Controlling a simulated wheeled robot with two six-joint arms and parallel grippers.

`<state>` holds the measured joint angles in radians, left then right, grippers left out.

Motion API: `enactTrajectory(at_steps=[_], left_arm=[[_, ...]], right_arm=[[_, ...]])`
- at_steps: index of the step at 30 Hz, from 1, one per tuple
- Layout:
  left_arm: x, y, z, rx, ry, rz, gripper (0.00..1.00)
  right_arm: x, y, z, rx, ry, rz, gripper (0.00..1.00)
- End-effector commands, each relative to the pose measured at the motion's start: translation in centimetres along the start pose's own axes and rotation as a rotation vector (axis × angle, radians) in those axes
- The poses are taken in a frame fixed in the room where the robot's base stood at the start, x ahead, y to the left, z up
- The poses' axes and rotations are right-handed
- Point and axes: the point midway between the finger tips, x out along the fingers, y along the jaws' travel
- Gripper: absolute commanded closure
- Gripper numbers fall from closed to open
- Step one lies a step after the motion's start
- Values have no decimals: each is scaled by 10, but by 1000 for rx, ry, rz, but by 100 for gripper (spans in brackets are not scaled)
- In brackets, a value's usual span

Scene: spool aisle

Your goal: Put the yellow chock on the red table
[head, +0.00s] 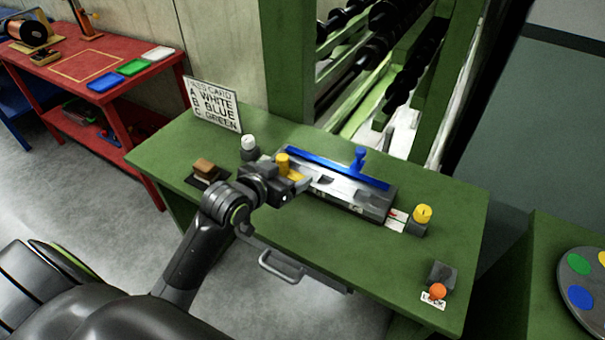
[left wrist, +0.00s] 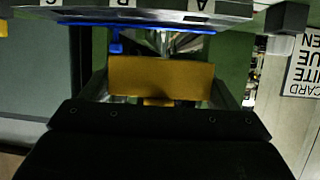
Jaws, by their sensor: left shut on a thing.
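The yellow chock (head: 283,161) is in my left gripper (head: 298,182), at the left end of the grey fixture on the green table. The left wrist view shows the chock's broad yellow face (left wrist: 160,78) between the two fingers, which are shut on it. Whether the chock touches the fixture or the table under it, I cannot tell. The red table (head: 125,57) is at the upper left of the head view, well away from my gripper. My right gripper is not in view.
The green table (head: 330,240) carries the grey fixture with a blue bar (head: 330,168), a white-topped post (head: 249,147), a yellow knob (head: 423,214) and a sign card (head: 214,105). The red table holds blue, green and white pieces, a spool (head: 27,30), and a bare yellow outlined square.

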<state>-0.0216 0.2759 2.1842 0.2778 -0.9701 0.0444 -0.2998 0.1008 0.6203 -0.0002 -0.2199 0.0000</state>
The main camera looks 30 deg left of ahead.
Motion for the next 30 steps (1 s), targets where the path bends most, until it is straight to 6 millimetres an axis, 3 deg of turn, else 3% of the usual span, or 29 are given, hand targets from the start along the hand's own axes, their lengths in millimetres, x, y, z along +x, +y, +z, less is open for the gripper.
enactTrajectory(at_steps=[4,11,23,30], left_arm=[[14,-13,-3,-24,10,-51,45],[31,-13,36,-29,9,-55,45],[48,-13,79,-27,11,-54,45],[50,-13,81,-25,15,-54,45]], right_arm=[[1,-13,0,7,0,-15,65],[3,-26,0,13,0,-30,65],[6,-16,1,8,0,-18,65],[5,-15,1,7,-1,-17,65]])
